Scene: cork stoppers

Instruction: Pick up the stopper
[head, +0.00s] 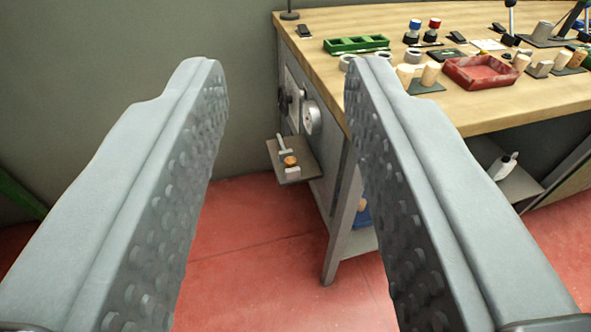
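My gripper (282,68) is open and empty, its two grey studded fingers spread wide in the foreground. Several pale tan cylinders that look like cork stoppers stand on the workbench top. Two of them, a left one (405,75) and a right one (430,73), stand on a dark pad (427,88) just right of the right fingertip. All are well beyond the fingertips.
The wooden workbench (330,22) fills the upper right, crowded with a green tray (357,44), a red tray (484,84) and small parts. The small shelf (312,172) juts from its left side. Red floor (245,265) is open in front; a grey wall is at left.

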